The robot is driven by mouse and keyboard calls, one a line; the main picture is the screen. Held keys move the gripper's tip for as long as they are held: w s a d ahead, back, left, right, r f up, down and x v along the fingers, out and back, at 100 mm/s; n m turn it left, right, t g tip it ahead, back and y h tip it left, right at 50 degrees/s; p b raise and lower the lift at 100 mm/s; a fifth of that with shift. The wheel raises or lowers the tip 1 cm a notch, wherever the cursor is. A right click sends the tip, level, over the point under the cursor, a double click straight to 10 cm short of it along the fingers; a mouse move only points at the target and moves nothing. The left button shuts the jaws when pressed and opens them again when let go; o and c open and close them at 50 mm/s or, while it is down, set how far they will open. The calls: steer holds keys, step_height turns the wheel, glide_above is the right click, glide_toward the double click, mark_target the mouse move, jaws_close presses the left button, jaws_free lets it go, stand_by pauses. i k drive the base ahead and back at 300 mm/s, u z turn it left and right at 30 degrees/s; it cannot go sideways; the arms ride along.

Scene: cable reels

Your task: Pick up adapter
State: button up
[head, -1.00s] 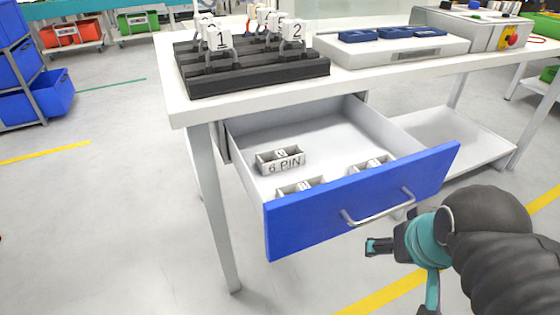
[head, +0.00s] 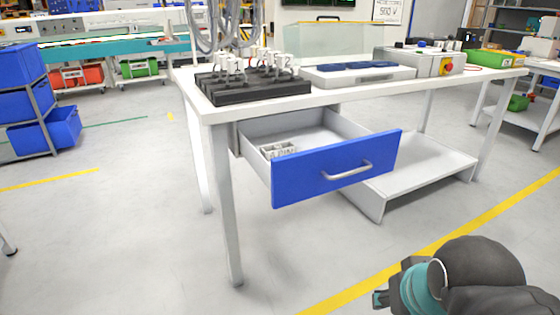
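The blue-fronted drawer (head: 335,170) of the white table is pulled open. A small pale adapter (head: 279,150) lies inside it near the left wall; its lettering is too small to read now. The drawer front hides most of the drawer floor, and no other adapter shows. My gripper (head: 380,298) is at the bottom right, in front of the drawer and well apart from it. Only part of it shows, and I cannot tell whether its fingers are apart.
The white table (head: 345,96) carries a black rack (head: 255,92) with numbered white plugs and a white tray (head: 362,77) with blue parts. A lower shelf (head: 425,168) is right of the drawer. Blue bins (head: 45,132) stand at far left. The floor in front is clear.

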mark_target(278, 149)
steer(key=z, duration=0.85)
steer(key=i, duration=0.55)
steer(key=u, duration=0.75)
